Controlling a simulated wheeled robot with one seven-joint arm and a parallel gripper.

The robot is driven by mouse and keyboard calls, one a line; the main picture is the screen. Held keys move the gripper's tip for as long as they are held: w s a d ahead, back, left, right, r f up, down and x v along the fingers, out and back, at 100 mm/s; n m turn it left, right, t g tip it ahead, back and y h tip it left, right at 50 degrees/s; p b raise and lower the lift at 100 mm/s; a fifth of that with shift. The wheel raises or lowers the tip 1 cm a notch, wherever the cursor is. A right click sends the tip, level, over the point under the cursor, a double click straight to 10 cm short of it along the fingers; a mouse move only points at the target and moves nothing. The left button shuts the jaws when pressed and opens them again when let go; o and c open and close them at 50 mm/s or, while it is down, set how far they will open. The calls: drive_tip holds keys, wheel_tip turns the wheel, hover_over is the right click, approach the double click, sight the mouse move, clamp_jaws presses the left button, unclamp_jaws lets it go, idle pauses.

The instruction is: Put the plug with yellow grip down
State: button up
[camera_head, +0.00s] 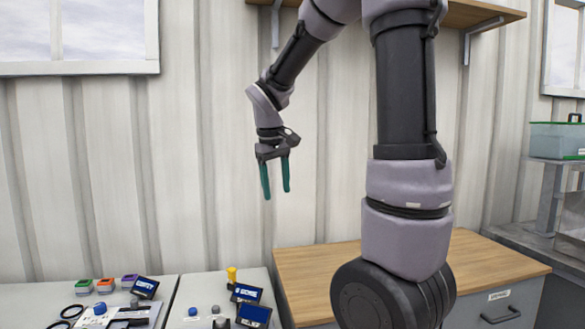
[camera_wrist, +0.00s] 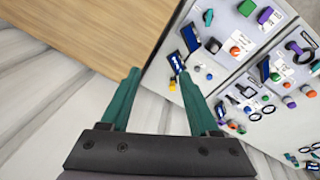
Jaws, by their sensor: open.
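My gripper (camera_head: 276,194) is open, with its two teal fingers pointing down, high above the tables and in front of the corrugated wall. Its open fingers also show in the wrist view (camera_wrist: 159,74), with nothing held between them. A yellow-topped piece, which looks like the plug with yellow grip (camera_head: 232,275), stands on the grey panel beside a dark blue labelled block. The yellow piece also shows in the wrist view (camera_wrist: 172,86), near the panel's edge and far below my fingers. Its lower part is too small to make out.
The grey panel (camera_head: 193,290) carries blue knobs and dark labelled blocks (camera_head: 254,315). Another panel to its left holds coloured buttons (camera_head: 107,285) and dark rings. A wooden-topped cabinet (camera_head: 310,275) at right is clear. A shelf (camera_head: 470,14) hangs above.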

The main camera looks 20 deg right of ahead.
drive_tip(key=s+a+r+m+t+y, duration=0.1)
drive_tip(key=s+r+m+t, duration=0.1)
drive_tip(key=s, duration=0.5)
drive_tip(key=s+r+m+t+y, duration=0.2)
drive_tip(key=s+r+m, duration=0.2)
drive_tip(key=s, duration=0.3)
drive_tip(key=shift+s+a+r+t, duration=0.2)
drive_tip(key=shift+a+r+t, duration=0.2)
drive_tip(key=shift+r, duration=0.2)
drive_tip(key=shift+o, duration=0.2)
drive_tip(key=shift+s+a+m+t+y, duration=0.3)
drive_tip(key=shift+s+m, duration=0.1)
drive_tip(key=shift+s, duration=0.25)
drive_tip(key=m+y, duration=0.3)
drive_tip(key=m, duration=2.2)
hover_over(234, 272)
drive_tip(key=s+d, duration=0.3)
drive_tip(key=s, duration=0.2)
wheel_tip(234, 272, down, 38)
drive_tip(key=x, duration=0.5)
drive_tip(key=shift+d+f, duration=0.1)
drive_tip(key=shift+d, duration=0.2)
drive_tip(key=shift+x, duration=3.1)
drive_tip(key=shift+s+f, duration=0.1)
clamp_jaws()
